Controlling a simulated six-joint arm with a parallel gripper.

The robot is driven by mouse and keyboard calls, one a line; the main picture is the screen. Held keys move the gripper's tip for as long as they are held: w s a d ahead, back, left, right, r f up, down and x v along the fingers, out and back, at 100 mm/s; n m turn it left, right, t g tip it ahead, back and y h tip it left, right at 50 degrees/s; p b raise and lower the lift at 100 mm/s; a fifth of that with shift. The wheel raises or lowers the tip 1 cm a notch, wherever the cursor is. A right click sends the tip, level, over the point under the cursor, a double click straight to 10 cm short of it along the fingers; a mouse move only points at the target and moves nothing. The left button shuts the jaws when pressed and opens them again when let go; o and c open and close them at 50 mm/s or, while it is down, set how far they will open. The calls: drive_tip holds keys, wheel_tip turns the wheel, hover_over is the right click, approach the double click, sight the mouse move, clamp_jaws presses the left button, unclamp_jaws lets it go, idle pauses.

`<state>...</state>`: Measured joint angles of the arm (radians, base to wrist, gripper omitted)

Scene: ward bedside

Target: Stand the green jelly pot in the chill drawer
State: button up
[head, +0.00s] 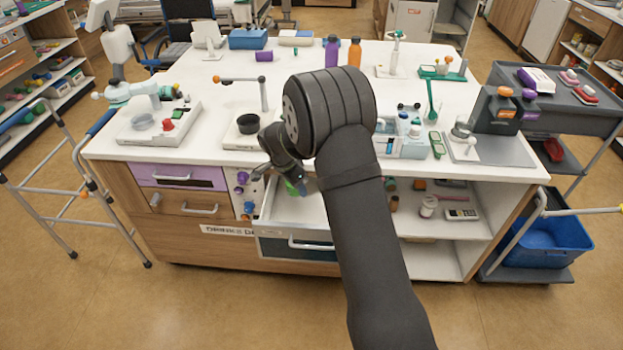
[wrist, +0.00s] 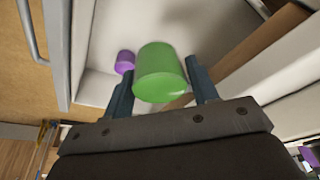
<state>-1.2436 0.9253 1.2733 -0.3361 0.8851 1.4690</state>
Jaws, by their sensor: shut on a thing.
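The green jelly pot (wrist: 160,72) is between the two fingers of my gripper (wrist: 162,80) in the wrist view. My gripper is shut on it. In the head view the green pot (head: 300,189) shows only in part beside my gripper (head: 291,184), over an open drawer. The open drawer has a white inside (head: 311,209) and a dark front (head: 296,248); I cannot read a name on it. In the wrist view its pale floor (wrist: 98,40) lies beyond the pot. The gap between pot and drawer floor cannot be told. My arm hides the drawer's right part.
A small purple pot (wrist: 125,62) is in the drawer, just left of the green pot in the wrist view. Open shelves (head: 432,222) with small goods lie right of the drawer. The worktop (head: 225,170) above carries several devices. A purple drawer (head: 178,176) is shut at left.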

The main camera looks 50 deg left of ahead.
drive_tip(key=shift+f, duration=6.4)
drive_tip(key=shift+f, duration=0.6)
drive_tip(key=o, duration=1.5)
wheel_tip(320, 180, up, 8)
drive_tip(key=shift+f, duration=0.1)
drive_tip(key=shift+f, duration=3.6)
